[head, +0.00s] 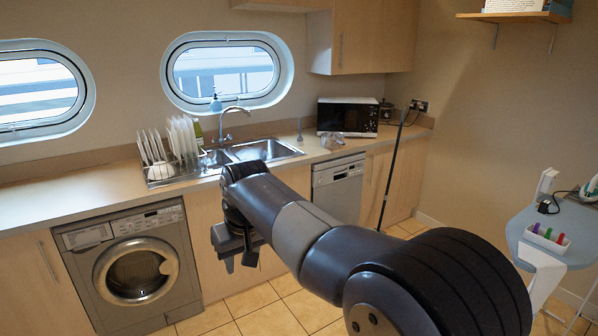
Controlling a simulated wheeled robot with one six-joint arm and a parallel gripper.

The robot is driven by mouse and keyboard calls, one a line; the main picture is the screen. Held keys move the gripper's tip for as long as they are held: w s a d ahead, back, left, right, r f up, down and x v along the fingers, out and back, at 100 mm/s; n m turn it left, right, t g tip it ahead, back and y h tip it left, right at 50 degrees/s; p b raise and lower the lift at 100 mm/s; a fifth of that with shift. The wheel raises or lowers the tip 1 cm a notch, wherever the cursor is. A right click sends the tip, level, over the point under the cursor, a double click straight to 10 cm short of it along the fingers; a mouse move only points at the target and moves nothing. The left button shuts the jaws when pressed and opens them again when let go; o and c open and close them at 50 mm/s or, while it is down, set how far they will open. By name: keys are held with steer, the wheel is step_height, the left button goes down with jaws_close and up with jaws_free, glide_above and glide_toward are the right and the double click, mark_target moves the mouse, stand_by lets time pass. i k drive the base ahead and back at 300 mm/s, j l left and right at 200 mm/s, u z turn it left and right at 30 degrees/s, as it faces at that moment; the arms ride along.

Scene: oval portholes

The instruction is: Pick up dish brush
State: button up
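No dish brush can be made out for certain. My gripper (239,262) hangs pointing down in front of the cabinet below the sink, lower than the worktop edge and away from that object. Its two dark fingers show a gap with nothing seen between them. My arm hides part of the worktop front and cabinets.
A dish rack with plates (168,150) stands left of the steel sink (262,150) and tap. A microwave (347,116) and a clear bag-like item (332,141) are at the right. A dark pole (391,170) leans on the counter. The worktop (60,200) at left is clear.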

mark_target(300, 140)
steer(key=i, duration=1.3)
steer(key=i+z, duration=0.1)
steer(key=i, duration=1.15)
steer(key=i+j, duration=0.2)
steer(key=i, duration=1.1)
steer(key=i+z, duration=0.25)
steer(key=i, duration=0.2)
steer(key=i+j+z, duration=0.25)
steer(key=i, duration=0.15)
